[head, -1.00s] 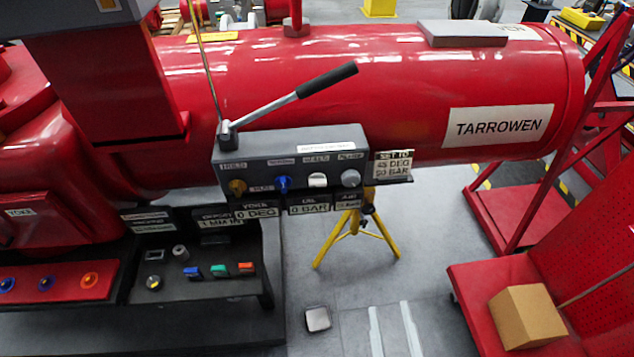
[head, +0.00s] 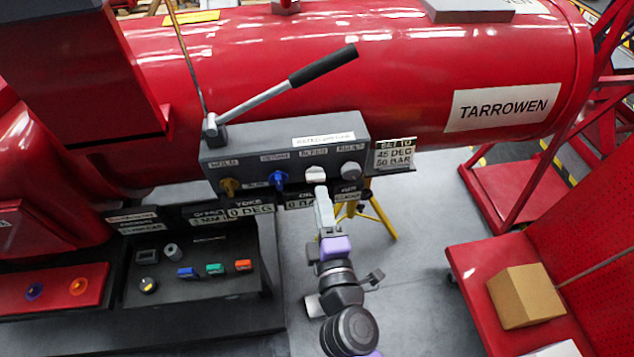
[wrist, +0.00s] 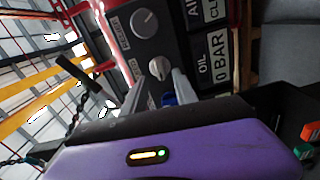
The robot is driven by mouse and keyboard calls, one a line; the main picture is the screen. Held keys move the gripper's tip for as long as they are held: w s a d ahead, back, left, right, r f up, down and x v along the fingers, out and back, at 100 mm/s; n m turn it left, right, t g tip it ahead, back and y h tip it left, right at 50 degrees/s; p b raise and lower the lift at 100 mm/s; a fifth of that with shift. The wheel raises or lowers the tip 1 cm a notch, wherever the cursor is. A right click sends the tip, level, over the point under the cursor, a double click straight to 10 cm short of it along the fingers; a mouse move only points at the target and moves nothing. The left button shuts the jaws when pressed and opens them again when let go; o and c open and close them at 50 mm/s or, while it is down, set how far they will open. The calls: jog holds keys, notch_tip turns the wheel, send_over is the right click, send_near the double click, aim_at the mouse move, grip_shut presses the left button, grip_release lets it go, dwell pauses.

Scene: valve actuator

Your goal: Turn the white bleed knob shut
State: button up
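The white bleed knob (head: 315,175) is third from the left on the front of the grey control box (head: 240,159). In the wrist view the knob (wrist: 157,68) shows just past my fingertips. My gripper (head: 321,193) is right below and in front of the knob in the head view. In the wrist view my gripper (wrist: 163,77) has its two fingers apart, with the blue knob (wrist: 168,98) visible between them. I cannot tell whether a finger touches the white knob.
The blue knob (head: 279,181) and grey knob (head: 350,171) sit close on either side, with a gold knob (head: 229,186) further left. A lever (head: 290,88) rises from the box. Display plates (head: 249,210) hang below; the oil display reads 0 BAR in the wrist view.

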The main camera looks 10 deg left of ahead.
aim_at(316, 180)
jog(key=shift+x, duration=2.45)
grip_shut()
